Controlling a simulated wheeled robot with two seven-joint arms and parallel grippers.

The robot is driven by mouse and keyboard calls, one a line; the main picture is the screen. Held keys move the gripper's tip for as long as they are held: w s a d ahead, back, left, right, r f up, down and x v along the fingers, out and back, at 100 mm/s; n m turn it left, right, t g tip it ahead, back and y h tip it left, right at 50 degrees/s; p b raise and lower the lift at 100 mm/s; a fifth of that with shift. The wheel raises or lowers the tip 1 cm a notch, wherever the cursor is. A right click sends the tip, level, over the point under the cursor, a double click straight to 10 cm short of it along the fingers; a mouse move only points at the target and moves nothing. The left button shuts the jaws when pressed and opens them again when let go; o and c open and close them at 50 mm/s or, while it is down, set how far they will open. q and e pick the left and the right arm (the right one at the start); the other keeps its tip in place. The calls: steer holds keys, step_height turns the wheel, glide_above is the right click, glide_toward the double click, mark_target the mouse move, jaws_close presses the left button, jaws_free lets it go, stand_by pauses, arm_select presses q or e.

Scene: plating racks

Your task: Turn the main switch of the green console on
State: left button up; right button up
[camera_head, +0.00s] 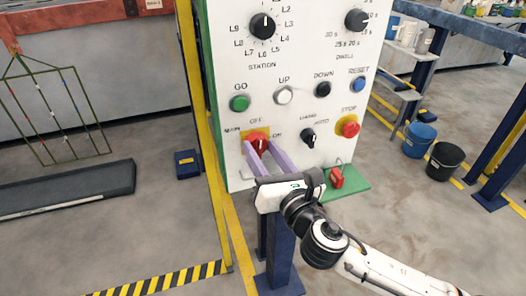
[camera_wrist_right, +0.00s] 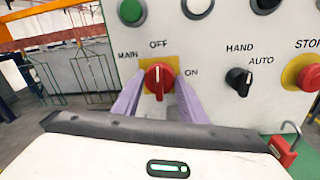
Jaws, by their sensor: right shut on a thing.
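The green console (camera_head: 299,186) has a white front panel and green sides. Its main switch (camera_head: 258,140) is a red knob on a yellow plate, marked MAIN, OFF and ON. The switch also shows in the right wrist view (camera_wrist_right: 159,80), where its white mark points up toward OFF. My right gripper (camera_head: 260,150) reaches in from the lower right with two purple fingers, one on each side of the knob, and is shut on it. In the wrist view the fingers (camera_wrist_right: 158,98) flank the knob, and their exact contact is hard to see. My left gripper is not in view.
Close by on the panel are a black HAND/AUTO switch (camera_head: 308,137) and a red STOP button (camera_head: 348,126). GO (camera_head: 239,103) and UP (camera_head: 283,95) buttons sit above. Buckets (camera_head: 444,161) stand at right.

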steer(key=shift+f+m, duration=0.1)
steer(key=shift+m, duration=1)
steer(key=m+b, duration=0.1)
steer(key=m, duration=0.1)
steer(key=shift+f+m, duration=0.1)
steer(key=shift+m, duration=0.3)
steer(key=m+b, duration=0.1)
steer(key=m, duration=0.3)
steer(key=shift+m+t, duration=0.3)
steer(key=shift+t, duration=0.1)
steer(key=m, duration=0.4)
steer(key=shift+h, duration=0.3)
steer(key=shift+f+m+t+h+b, duration=0.1)
steer(key=shift+m+t+h+b, duration=0.2)
steer(key=shift+m, duration=2)
steer(key=o, duration=1.1)
steer(key=shift+c, duration=0.2)
